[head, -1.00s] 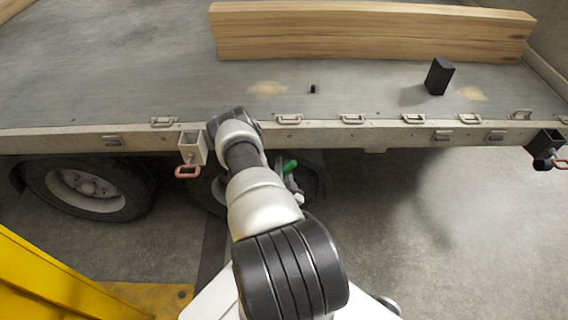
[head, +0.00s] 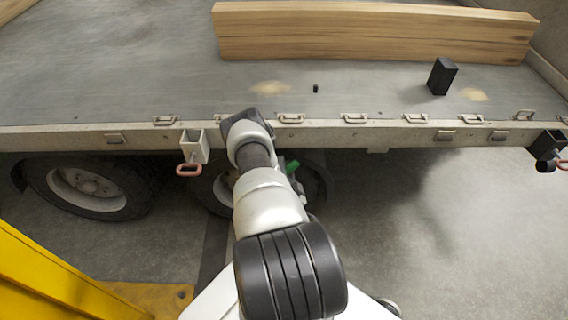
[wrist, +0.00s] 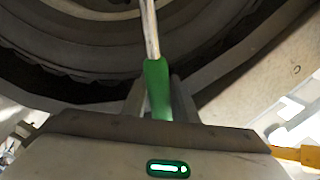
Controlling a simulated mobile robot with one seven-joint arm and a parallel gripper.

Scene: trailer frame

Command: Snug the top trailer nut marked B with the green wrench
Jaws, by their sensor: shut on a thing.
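My gripper (wrist: 160,108) is shut on the green handle of the wrench (wrist: 157,84) in the wrist view. The wrench's bare metal shaft runs up and out of the top of that picture, so its far end is out of sight. In the head view a bit of the green handle (head: 292,166) shows just right of my arm, below the trailer bed's side edge and in front of a wheel. The nut marked B cannot be made out in either view.
A wheel (head: 88,187) stands under the trailer bed (head: 120,75) at left, and a second is partly behind my arm. Stake brackets (head: 196,147) jut from the side rail. A timber beam (head: 370,32) and a black block (head: 441,76) lie on the bed. A yellow frame (head: 45,275) stands front left.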

